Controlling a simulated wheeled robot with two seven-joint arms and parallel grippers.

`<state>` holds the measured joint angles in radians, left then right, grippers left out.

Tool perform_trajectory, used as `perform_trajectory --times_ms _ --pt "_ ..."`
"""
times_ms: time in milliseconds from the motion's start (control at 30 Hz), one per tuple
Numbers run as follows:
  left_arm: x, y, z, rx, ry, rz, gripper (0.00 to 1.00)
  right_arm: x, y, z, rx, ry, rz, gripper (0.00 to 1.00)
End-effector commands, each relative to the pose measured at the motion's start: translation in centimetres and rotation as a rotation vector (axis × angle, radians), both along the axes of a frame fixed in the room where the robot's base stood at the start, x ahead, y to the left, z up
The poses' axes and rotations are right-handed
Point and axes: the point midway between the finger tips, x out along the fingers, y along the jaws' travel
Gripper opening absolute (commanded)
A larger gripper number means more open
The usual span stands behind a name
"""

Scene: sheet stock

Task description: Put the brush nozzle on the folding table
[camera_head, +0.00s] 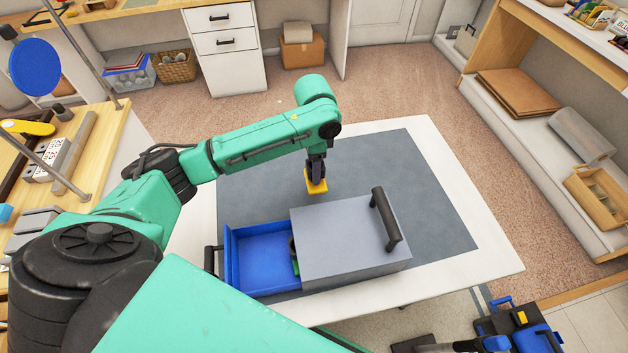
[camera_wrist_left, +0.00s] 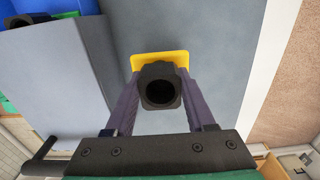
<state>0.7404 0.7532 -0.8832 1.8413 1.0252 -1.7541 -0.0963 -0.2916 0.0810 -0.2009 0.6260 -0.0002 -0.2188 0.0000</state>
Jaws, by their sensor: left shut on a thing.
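The brush nozzle (camera_head: 315,187), a yellow flat piece with a black round socket, is in my left gripper (camera_head: 316,172). In the left wrist view, the purple fingers are shut on either side of the nozzle's black socket (camera_wrist_left: 160,88), with the yellow part beyond it. The folding table (camera_head: 480,262) has a white top with a large grey mat (camera_head: 435,205). The nozzle is over the mat, behind the grey drawer box; I cannot tell whether it touches the mat. My right gripper is not seen.
A grey box (camera_head: 340,243) with a black handle stands on the table's near part, its blue drawer (camera_head: 265,262) pulled open to the left. The mat to the right and behind is clear. A wooden bench (camera_head: 100,150) is at left, shelves (camera_head: 545,150) at right.

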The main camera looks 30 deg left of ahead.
Motion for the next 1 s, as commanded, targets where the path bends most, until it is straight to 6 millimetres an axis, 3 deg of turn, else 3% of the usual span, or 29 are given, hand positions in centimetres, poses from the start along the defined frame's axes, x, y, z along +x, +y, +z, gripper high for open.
perform_trajectory --times_ms 400,733,767,800,1000 --pt "0.0 0.0 -6.2 0.000 0.000 0.000 0.00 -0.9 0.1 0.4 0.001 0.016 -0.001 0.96" --pt "0.0 0.0 -6.7 0.000 -0.001 0.000 0.00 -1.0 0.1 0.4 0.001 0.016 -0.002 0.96" --pt "0.0 0.0 -6.6 0.000 -0.001 0.000 0.66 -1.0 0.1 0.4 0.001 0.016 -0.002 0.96" --pt "0.0 0.0 -6.6 0.000 -0.001 0.000 0.81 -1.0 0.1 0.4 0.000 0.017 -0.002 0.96" --pt "0.0 0.0 -6.6 0.000 -0.001 0.000 0.85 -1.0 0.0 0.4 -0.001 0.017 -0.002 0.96"
